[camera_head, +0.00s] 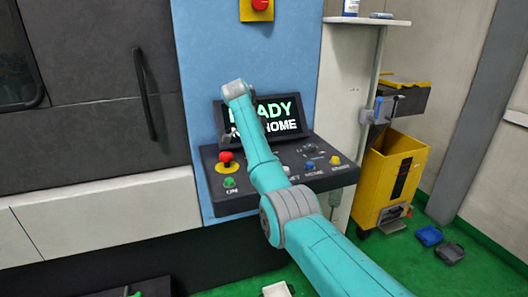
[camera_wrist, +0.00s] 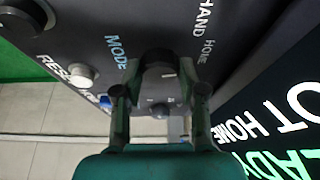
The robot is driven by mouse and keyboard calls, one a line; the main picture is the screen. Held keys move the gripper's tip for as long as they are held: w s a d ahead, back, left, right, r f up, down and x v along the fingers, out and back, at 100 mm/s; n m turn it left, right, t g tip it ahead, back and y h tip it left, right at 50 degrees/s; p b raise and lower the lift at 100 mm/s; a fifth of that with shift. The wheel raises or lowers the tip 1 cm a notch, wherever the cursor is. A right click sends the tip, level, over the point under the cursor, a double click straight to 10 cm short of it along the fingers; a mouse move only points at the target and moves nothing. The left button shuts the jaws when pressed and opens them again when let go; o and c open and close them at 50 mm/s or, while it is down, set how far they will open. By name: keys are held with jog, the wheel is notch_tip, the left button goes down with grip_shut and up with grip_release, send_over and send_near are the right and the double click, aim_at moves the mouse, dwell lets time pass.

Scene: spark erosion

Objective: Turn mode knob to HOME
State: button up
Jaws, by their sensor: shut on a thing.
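The mode knob (camera_wrist: 158,76) is dark and round, on the black panel beside the blue word MODE in the wrist view. The words HAND and HOME are printed on its other side. My gripper (camera_wrist: 160,85) has one finger on each side of the knob and is shut on it. A small pale mark shows on the knob, but which label it points to is unclear. In the head view my arm covers the knob and the fingers. The screen (camera_head: 281,126) shows READY in green and NOT HOME in white, partly covered by my arm.
The control panel (camera_head: 236,200) also bears a red mushroom button (camera_head: 225,158), a green ON button (camera_head: 229,183) and yellow buttons. A pale button (camera_wrist: 81,75) by RESET sits near my fingers. A yellow bin (camera_head: 385,185) stands at right.

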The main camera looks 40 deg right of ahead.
jog(key=shift+m+g, duration=0.3)
jog(key=shift+m, duration=0.6)
jog(key=shift+a, duration=0.1)
jog(key=o, duration=1.1)
jog(key=shift+o, duration=0.2)
jog(key=v, duration=1.2)
jog(key=shift+w, duration=0.1)
